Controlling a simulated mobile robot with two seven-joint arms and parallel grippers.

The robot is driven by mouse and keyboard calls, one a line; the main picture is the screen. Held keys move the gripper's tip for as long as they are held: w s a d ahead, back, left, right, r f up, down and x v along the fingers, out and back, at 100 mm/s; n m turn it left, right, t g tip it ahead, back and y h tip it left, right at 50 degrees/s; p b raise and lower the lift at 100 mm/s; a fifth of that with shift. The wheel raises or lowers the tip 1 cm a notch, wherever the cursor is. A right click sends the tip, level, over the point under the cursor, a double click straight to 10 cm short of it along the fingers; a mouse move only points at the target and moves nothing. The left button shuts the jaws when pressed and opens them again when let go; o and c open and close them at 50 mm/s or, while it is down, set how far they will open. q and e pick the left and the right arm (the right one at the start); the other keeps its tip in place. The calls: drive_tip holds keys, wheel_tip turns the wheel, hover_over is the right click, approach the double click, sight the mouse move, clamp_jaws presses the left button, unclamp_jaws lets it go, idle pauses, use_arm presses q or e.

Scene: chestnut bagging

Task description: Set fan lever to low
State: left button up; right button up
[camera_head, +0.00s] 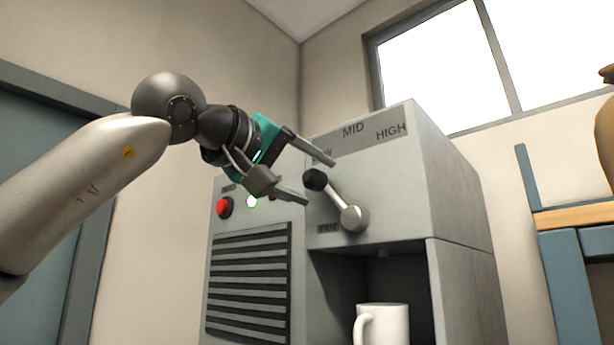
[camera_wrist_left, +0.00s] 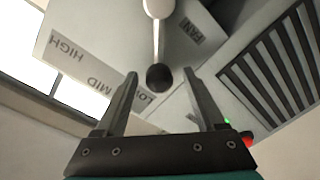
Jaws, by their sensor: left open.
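The fan lever (camera_head: 334,197) is on the front of a grey machine (camera_head: 450,190), with a silver pivot and a black knob. It tilts up and left, and the knob lies close under the LOW end of the label strip (camera_head: 366,137) marked LOW, MID and HIGH. My left gripper (camera_head: 318,182) is open beside the knob in the head view. In the left wrist view the knob (camera_wrist_left: 159,77) shows between the two open fingers (camera_wrist_left: 158,85), and I cannot tell whether they touch it. My right gripper is not in view.
A red button (camera_head: 224,207) and a lit green light (camera_head: 252,202) sit left of the lever, above a slatted vent (camera_head: 248,285). A white mug (camera_head: 382,324) stands in the open bay below. A blue-framed shelf (camera_head: 568,250) stands at right.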

use_arm(q)
drive_tip(key=b+v, duration=0.3)
drive_tip(key=v, duration=1.2)
drive_tip(key=shift+s, duration=0.15)
drive_tip(key=shift+a+f, duration=0.1)
